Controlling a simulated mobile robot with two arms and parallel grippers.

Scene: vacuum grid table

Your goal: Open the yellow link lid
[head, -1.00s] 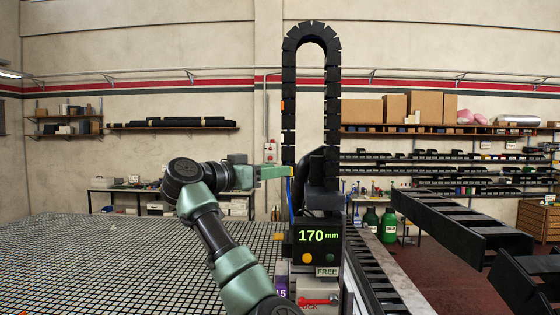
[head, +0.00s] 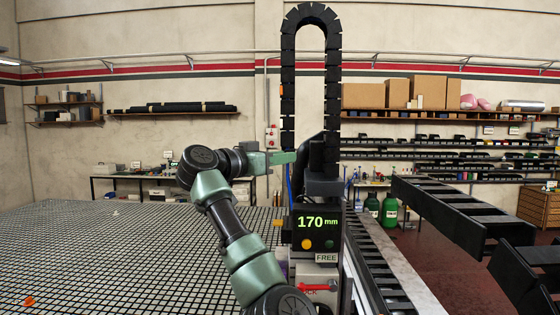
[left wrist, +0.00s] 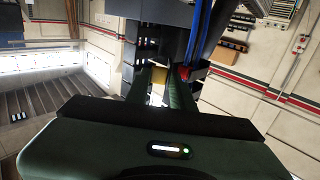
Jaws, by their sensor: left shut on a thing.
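The black cable chain (head: 288,90) stands as a tall upright loop above the carriage. My left gripper (head: 287,157) comes in from the left at the near side of the chain, at the lower part of its left leg. In the left wrist view the yellow link lid (left wrist: 159,76) shows as a small patch between my left fingertips (left wrist: 160,84), beside the dark chain links. The fingers are shut on it. They hide most of the lid, and I cannot make it out in the head view. My right gripper is not in view.
The carriage has a display (head: 317,222) reading 170 mm and a red lever (head: 318,287). Blue hoses (left wrist: 198,35) run close beside my left fingers. The grid table (head: 130,255) spreads wide at left. Black ladder-like tracks (head: 455,210) stick out at right.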

